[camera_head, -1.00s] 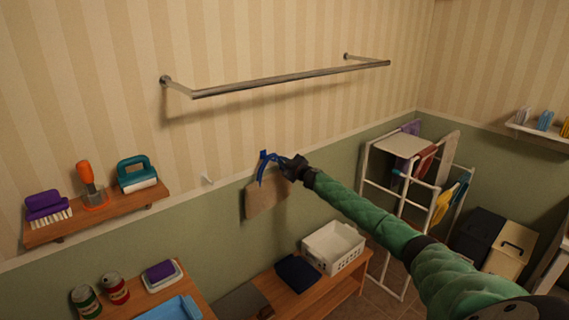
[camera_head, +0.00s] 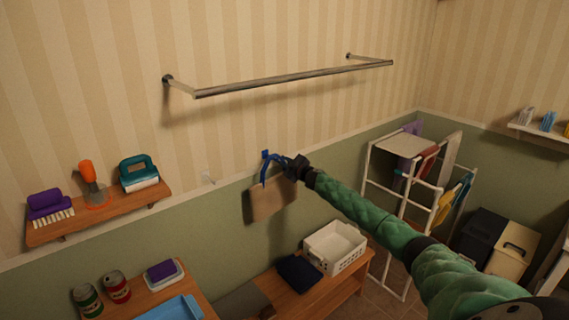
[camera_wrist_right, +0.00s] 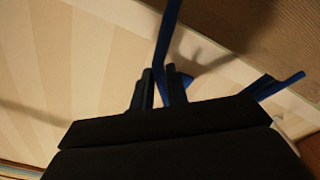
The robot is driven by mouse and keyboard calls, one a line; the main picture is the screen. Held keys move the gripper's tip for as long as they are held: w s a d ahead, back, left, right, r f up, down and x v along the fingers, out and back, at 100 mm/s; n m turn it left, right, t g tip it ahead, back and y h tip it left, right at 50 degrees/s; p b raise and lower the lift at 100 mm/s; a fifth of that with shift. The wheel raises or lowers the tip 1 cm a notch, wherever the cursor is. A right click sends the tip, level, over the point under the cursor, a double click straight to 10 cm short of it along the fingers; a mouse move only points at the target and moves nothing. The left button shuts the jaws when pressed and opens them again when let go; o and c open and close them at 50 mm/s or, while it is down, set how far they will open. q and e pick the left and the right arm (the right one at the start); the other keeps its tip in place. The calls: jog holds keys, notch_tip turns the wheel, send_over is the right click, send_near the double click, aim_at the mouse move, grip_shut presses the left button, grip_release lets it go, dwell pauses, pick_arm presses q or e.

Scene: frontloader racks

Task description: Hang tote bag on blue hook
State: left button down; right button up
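The tote bag (camera_head: 272,199) is light brown with blue straps and hangs slightly tilted close to the green lower wall. My right gripper (camera_head: 291,168) is at its blue strap (camera_head: 270,168), above the bag. In the right wrist view the fingers (camera_wrist_right: 160,90) are shut on a blue strap (camera_wrist_right: 167,40), and the brown bag cloth (camera_wrist_right: 235,25) fills the top right. The blue hook (camera_head: 265,154) is on the wall just left of the gripper, beside the strap top. I cannot tell whether the strap is around it or only in front of it. My left gripper is not in view.
A white hook (camera_head: 207,177) is on the wall to the left. A metal rail (camera_head: 290,78) juts out above. A wooden shelf (camera_head: 105,215) with brushes is at left. A bench with a white basket (camera_head: 335,247) stands below, and a drying rack (camera_head: 402,185) stands at right.

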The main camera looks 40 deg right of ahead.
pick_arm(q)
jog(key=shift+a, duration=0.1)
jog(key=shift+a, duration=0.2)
pick_arm(e)
jog(key=o, duration=0.6)
jog(key=shift+c, duration=0.2)
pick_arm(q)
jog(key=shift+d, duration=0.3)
pick_arm(e)
jog(key=shift+s+d+p, duration=0.15)
jog(key=shift+s+p, duration=0.3)
jog(key=shift+s, duration=0.9)
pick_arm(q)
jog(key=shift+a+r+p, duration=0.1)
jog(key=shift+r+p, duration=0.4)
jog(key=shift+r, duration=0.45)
pick_arm(e)
jog(key=shift+s+d, duration=0.2)
jog(key=shift+s, duration=2.45)
